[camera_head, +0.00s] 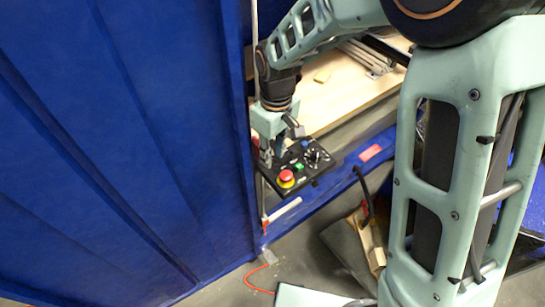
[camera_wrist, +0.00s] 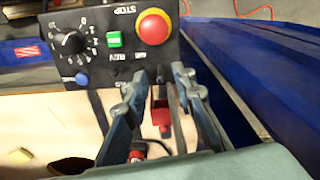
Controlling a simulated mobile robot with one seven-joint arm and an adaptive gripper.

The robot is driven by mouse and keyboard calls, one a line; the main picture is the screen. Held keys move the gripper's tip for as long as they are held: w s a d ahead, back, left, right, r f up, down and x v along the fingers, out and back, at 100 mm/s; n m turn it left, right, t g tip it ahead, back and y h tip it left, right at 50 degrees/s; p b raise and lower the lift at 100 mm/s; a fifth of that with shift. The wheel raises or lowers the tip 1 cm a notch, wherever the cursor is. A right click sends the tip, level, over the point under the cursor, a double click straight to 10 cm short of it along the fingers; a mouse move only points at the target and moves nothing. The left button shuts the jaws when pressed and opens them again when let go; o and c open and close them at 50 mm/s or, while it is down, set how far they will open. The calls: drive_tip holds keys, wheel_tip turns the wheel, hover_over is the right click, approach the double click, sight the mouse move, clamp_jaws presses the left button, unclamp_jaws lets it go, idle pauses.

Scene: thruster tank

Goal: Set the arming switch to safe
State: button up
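A black control panel (camera_head: 318,163) sits at the edge of the wooden bench. It also shows in the wrist view (camera_wrist: 98,15), with its lettering upside down. It carries a red stop button (camera_wrist: 153,27) on a yellow base, a green button (camera_wrist: 114,40), a numbered dial (camera_wrist: 70,42) and a blue button (camera_wrist: 82,78). No arming switch can be clearly picked out; the panel edge by the fingers is partly hidden. My gripper (camera_head: 273,156) is over the panel's left end. In the wrist view my gripper (camera_wrist: 159,82) has its fingers apart, with nothing clearly held between them.
A tall blue wall (camera_head: 120,150) rises close on the left of my gripper. The wooden bench top (camera_head: 335,88) lies behind, with several rods (camera_head: 368,57) on it. A cardboard box (camera_head: 371,243) and an orange cable (camera_head: 256,280) lie on the floor.

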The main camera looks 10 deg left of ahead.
wheel_tip(320, 180, up, 10)
drive_tip(key=shift+s+d+f, duration=0.15)
drive_tip(key=shift+d+f, duration=0.05)
idle(0.4)
